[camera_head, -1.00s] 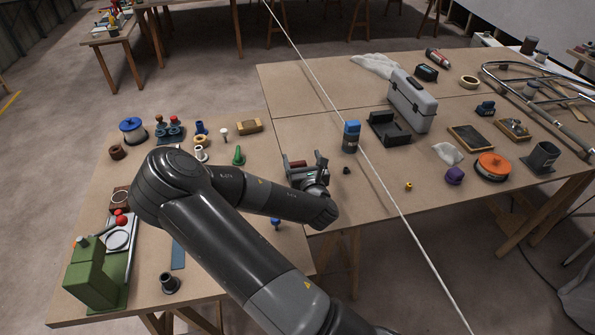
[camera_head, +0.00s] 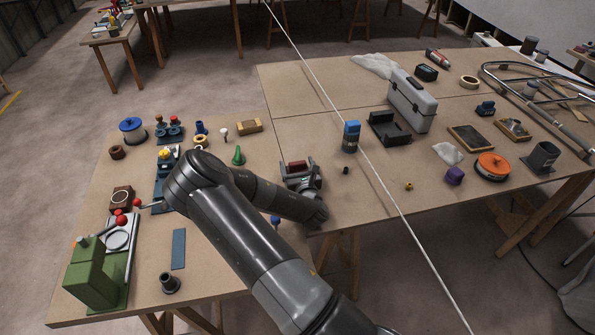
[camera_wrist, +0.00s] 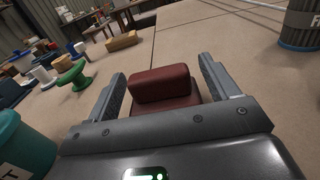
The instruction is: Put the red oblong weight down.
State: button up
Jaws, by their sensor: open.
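The red oblong weight (camera_wrist: 162,85) is a dark red block between my gripper's two fingers in the wrist view. Clear gaps show between it and both fingers. It also shows in the head view (camera_head: 297,166), at the seam between the two tables. My gripper (camera_head: 299,172) is open and low over the table around the weight; its fingers also show in the wrist view (camera_wrist: 163,84). The weight's underside is hidden, so I cannot tell for certain that it rests on the table.
A blue can (camera_head: 351,136) stands to the right of my gripper, with a small dark piece (camera_head: 346,170) near it. Bare tabletop (camera_head: 380,200) lies to the right.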

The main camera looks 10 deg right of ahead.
jog(key=shift+w, duration=0.85)
jog(key=shift+c, duration=0.2)
jog(key=c, duration=1.5)
grip_shut()
jog(key=shift+r, duration=0.1)
